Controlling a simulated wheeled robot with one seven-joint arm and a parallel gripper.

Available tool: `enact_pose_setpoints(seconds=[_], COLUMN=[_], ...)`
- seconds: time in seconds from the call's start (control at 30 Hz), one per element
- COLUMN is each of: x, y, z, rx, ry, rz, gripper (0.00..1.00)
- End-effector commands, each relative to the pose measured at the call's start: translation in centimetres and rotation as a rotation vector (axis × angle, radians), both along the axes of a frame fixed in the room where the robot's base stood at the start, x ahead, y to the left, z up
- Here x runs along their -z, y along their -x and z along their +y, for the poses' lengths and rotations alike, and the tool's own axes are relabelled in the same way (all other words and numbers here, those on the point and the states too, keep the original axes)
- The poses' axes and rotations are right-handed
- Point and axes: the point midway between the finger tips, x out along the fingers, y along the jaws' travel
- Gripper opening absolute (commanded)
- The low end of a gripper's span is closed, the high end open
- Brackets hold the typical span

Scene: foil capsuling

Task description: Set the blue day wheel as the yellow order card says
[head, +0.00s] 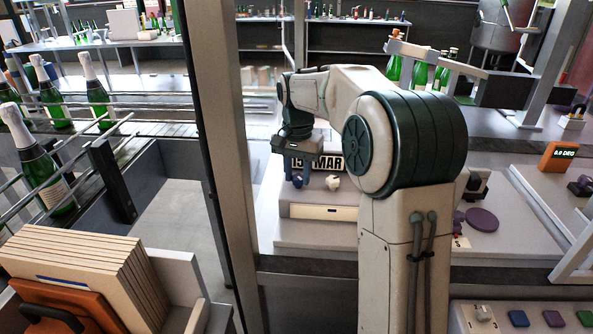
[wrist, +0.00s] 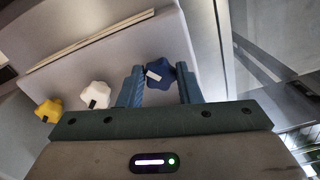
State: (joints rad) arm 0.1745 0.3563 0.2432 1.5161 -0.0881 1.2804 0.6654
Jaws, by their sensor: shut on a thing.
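The blue day wheel (wrist: 160,73) is a lobed knob with a white mark, between the two fingers of my gripper (wrist: 160,88) in the wrist view. The gripper is shut on it. In the head view my gripper (head: 297,172) points down at the left of the date stamper (head: 290,211), with the blue wheel (head: 297,182) at its tips. The date display (head: 330,163) shows MAR; the day digits beside it are partly covered by my gripper. I cannot make out the yellow order card in either view.
A white wheel (wrist: 95,97) and a yellow wheel (wrist: 50,110) sit beside the blue one. A post (head: 222,160) stands left of my arm. Bottles (head: 45,170) stand on a railed line at left. A purple disc (head: 482,219) and an orange readout (head: 558,156) are at right.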

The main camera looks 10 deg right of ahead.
Motion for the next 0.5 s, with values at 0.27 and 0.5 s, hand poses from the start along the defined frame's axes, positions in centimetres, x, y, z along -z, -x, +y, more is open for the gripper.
enact_pose_setpoints(seconds=[0.27, 0.5], x=[-0.30, -0.26], y=[0.02, 0.06], z=[-0.06, -0.14], rx=[-0.236, -0.444], ry=[-0.001, -0.001], rz=[-0.002, -0.002], gripper=[0.08, 0.08])
